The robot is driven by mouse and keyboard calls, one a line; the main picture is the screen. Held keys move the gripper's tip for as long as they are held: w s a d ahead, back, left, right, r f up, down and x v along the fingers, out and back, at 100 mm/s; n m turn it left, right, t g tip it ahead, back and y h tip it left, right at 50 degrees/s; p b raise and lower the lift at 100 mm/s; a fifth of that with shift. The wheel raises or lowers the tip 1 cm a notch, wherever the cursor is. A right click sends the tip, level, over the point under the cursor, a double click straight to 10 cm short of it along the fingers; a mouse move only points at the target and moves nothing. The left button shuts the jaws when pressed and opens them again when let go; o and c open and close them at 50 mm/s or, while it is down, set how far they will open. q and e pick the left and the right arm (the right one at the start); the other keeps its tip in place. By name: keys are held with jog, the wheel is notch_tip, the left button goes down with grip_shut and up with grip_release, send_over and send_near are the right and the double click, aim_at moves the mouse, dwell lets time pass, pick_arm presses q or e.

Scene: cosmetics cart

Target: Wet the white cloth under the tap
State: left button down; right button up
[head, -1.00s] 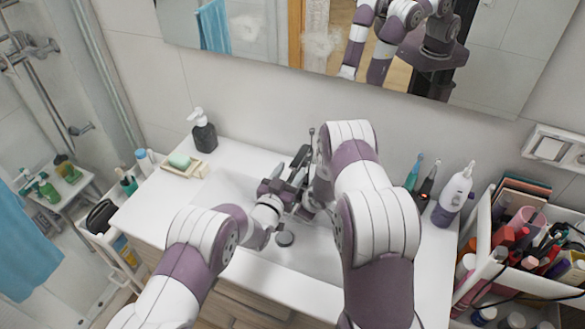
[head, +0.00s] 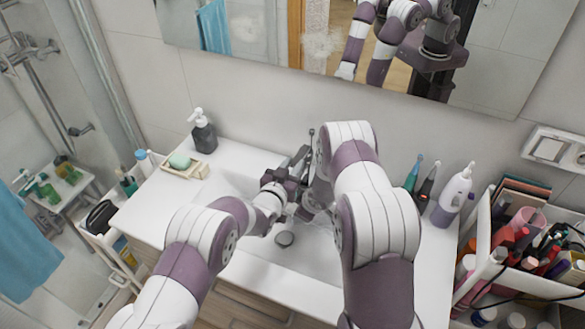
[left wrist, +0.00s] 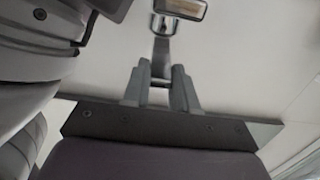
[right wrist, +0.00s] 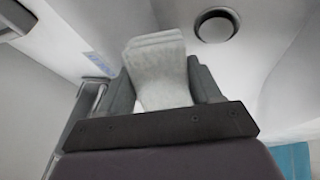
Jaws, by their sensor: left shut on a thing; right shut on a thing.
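My left gripper (left wrist: 161,72) is shut on the chrome tap lever (left wrist: 162,48), which runs between its fingers in the left wrist view. In the head view the left gripper (head: 290,178) is at the tap (head: 301,156), at the back of the basin. My right gripper (right wrist: 160,68) is shut on the white cloth (right wrist: 158,75), which stands up between its fingers. The cloth is over the basin, with the round drain (right wrist: 217,25) beside it in that view. In the head view my right arm hides the cloth. I cannot make out running water.
The white basin (head: 315,252) lies below both grippers. A soap dish (head: 185,171) and dark pump bottle (head: 203,132) stand at left. Toothbrushes and a white bottle (head: 453,194) stand at right, beside a full cosmetics cart (head: 480,240). A mirror (head: 400,65) hangs behind.

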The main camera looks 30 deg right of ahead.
pick_arm(q)
jog(key=c, duration=0.9)
grip_release()
jog(key=shift+a, duration=0.1)
jog(key=v, duration=1.2)
jog(key=shift+w, duration=0.1)
